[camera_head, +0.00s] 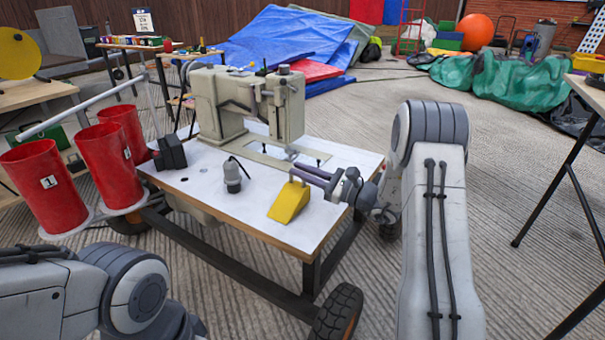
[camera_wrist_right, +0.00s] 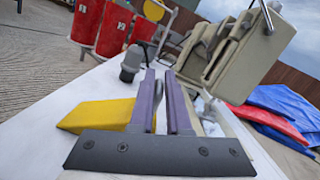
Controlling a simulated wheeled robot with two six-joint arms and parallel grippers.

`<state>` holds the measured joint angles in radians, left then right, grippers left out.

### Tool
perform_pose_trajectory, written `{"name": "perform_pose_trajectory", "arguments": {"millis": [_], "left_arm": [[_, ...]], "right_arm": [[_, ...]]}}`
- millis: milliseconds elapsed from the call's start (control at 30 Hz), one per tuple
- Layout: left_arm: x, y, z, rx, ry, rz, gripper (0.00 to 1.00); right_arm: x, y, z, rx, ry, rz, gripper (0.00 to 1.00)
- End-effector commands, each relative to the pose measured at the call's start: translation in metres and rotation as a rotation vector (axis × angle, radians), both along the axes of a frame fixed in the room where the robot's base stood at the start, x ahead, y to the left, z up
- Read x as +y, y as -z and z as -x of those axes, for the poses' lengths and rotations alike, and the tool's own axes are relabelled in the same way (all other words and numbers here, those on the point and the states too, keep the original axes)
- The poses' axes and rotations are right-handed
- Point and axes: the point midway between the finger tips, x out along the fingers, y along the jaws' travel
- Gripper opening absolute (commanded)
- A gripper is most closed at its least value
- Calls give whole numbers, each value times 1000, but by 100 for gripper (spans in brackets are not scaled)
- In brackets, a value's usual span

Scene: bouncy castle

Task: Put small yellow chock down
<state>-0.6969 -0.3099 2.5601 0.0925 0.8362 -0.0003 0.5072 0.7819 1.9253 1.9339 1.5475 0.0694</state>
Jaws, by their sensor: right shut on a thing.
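The small yellow chock (camera_head: 289,203) is a wedge at the front right part of the white sewing-machine table (camera_head: 235,205). My right gripper (camera_head: 299,175) reaches in from the right, its purple-grey fingers at the chock's upper edge, and is shut on it. In the right wrist view the chock (camera_wrist_right: 98,115) shows left of the fingers (camera_wrist_right: 162,80), partly hidden behind them. The chock is at or just above the tabletop; I cannot tell whether its base touches. My left arm shows at the lower left, but its gripper is out of view.
A beige sewing machine (camera_head: 222,105) stands at the table's back. A grey cylindrical fitting (camera_head: 232,178) and a black box (camera_head: 170,152) stand left of the chock. Red buckets (camera_head: 45,185) are at the left. The tabletop between fitting and chock is bare.

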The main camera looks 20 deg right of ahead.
Motion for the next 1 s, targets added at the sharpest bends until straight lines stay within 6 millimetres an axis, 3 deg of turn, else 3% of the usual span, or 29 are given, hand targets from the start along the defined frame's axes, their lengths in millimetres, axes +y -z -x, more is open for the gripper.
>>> {"name": "perform_pose_trajectory", "arguments": {"millis": [67,100,133,167,567,1000], "left_arm": [[0,2,0,0,0,0,100],[0,1,0,0,0,0,100],[0,1,0,0,0,0,100],[0,1,0,0,0,0,100],[0,-4,0,0,0,0,100],[0,-37,0,0,0,0,100]], "right_arm": [[0,2,0,-1,-1,-1,0],[0,2,0,0,0,0,30],[0,2,0,0,0,0,42],[0,2,0,0,0,0,45],[-4,-1,4,2,1,0,45],[-61,8,68,2,5,-2,45]]}}
